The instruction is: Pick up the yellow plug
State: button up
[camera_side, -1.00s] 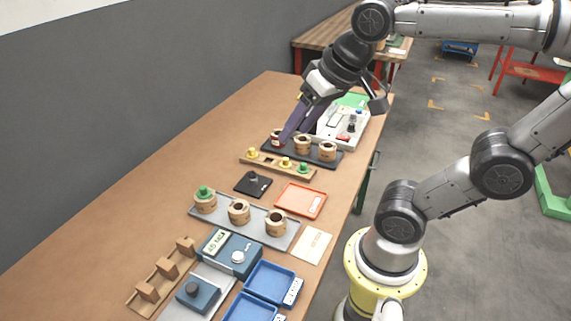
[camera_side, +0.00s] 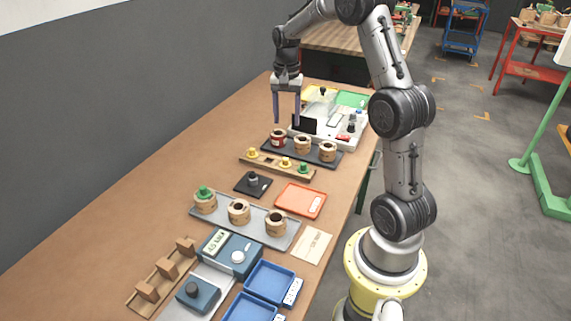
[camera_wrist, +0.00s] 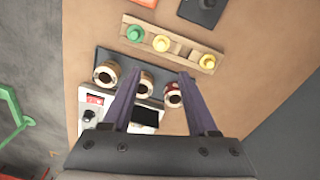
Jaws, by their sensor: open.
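Two yellow plugs stand in a wooden rack (camera_side: 270,166). One yellow plug (camera_side: 252,152) is at the rack's left end and the other yellow plug (camera_side: 285,162) is near its middle, beside a green plug (camera_side: 303,168). In the wrist view the yellow plugs show at the right end (camera_wrist: 207,62) and near the middle (camera_wrist: 161,43). My gripper (camera_side: 286,122) is open and empty, pointing down above the far side of the dark coil tray. In the wrist view its fingers (camera_wrist: 163,84) reach over the coils, short of the rack.
A dark tray (camera_side: 340,160) with three coils stands between my gripper and the rack. A white tray (camera_side: 355,140) with small items is behind it. A black stand (camera_side: 253,184), orange tray (camera_side: 301,200) and grey coil tray (camera_side: 255,234) lie nearer. The left of the table is clear.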

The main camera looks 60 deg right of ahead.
send_over(285, 158)
jog(key=f, duration=0.8)
jog(key=shift+s+d+f, duration=0.1)
jog(key=shift+s+d, duration=0.05)
jog(key=shift+d, duration=0.15)
jog(key=shift+a+f, duration=0.2)
jog(key=shift+f, duration=1.15)
jog(key=shift+a+f, duration=0.15)
jog(key=shift+f, duration=1.15)
grip_shut()
